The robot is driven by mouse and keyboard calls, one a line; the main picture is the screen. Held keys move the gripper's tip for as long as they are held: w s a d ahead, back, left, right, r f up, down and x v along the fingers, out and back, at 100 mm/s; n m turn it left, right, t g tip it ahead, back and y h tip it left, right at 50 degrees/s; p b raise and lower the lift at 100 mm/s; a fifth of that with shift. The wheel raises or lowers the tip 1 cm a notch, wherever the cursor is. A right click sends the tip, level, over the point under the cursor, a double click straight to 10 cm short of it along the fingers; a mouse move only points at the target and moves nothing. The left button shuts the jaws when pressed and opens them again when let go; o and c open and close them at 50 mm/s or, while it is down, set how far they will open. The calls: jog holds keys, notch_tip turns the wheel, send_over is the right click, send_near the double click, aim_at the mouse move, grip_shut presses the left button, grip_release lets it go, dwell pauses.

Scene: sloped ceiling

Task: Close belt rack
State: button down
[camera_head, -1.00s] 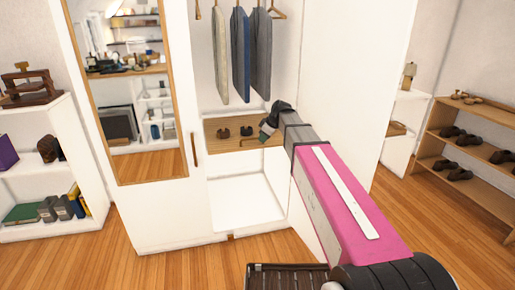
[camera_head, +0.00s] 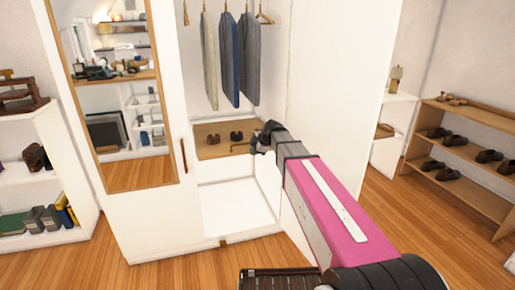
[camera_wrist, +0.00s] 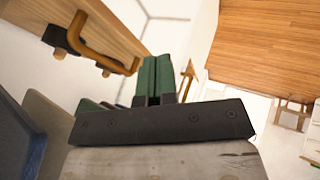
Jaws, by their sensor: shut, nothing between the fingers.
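The belt rack (camera_head: 210,149) is a wooden pull-out tray inside the open wardrobe, below the hanging clothes. Its inside shows from above, with two dark coiled belts (camera_head: 236,136) on it. In the wrist view, its wooden front (camera_wrist: 113,20) with a brass-coloured handle (camera_wrist: 98,48) is at the upper left. My gripper (camera_head: 255,144) is at the right front of the rack, with its fingers close together and empty. In the wrist view, the green fingers (camera_wrist: 153,75) point up beside the handle's right end. I cannot tell whether they touch the rack.
The wardrobe's mirrored door (camera_head: 118,110) stands at the left and a white panel (camera_head: 335,90) at the right. Jackets (camera_head: 230,60) hang above the rack. A white shelf (camera_head: 45,165) is at the far left and a shoe rack (camera_head: 460,125) at the right. Wooden floor lies between.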

aim_at(244, 149)
jog(key=w+a+f, duration=0.3)
jog(key=w, duration=0.2)
jog(key=shift+w+f, duration=0.1)
dwell(0.3)
jog(key=shift+w+a, duration=0.25)
jog(key=shift+w, duration=0.55)
jog(key=shift+w+a, duration=0.2)
jog(key=shift+w, duration=0.55)
jog(key=shift+w+a, duration=0.25)
jog(key=shift+w, duration=0.55)
